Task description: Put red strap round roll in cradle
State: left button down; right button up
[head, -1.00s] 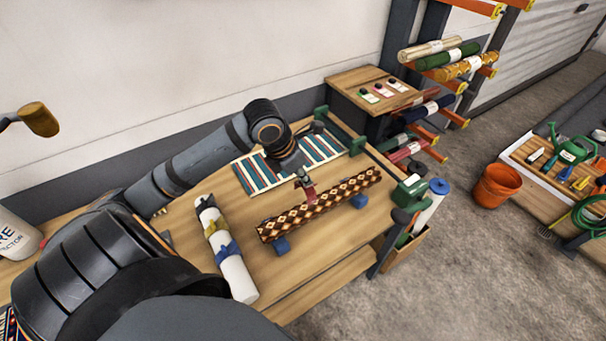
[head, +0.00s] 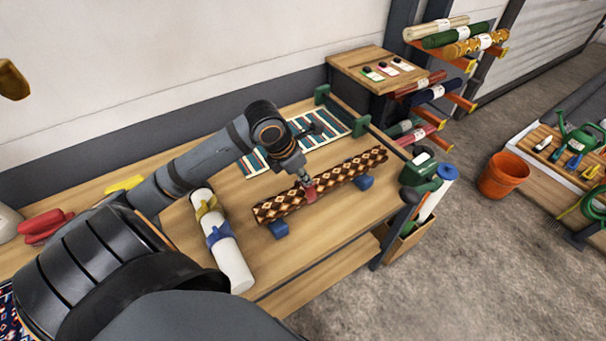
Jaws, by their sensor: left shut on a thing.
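A brown, cream and black diamond-patterned roll (head: 342,172) lies in a cradle with blue supports (head: 278,229) on the wooden table. The red strap (head: 311,193) is at the roll's middle, against its upper near side. My left gripper (head: 306,182) points down above the roll and is shut on the red strap. Its fingertips are small, and I cannot tell whether the strap goes round the underside. My right gripper is not in view.
A white tube (head: 233,262) with yellow and blue straps lies left of the cradle. A striped mat (head: 325,134) lies behind it. A green device (head: 418,172) stands at the table's right end. An orange bucket (head: 502,176) stands on the floor. Bare tabletop lies in front of the roll.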

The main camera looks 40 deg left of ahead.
pick_arm(q)
jog(key=shift+f, duration=0.55)
jog(key=c, duration=1.3)
grip_release()
jog(key=shift+c, duration=0.2)
jog(key=shift+r, duration=0.15)
notch_tip(320, 180, up, 10)
jog(key=shift+f, duration=0.1)
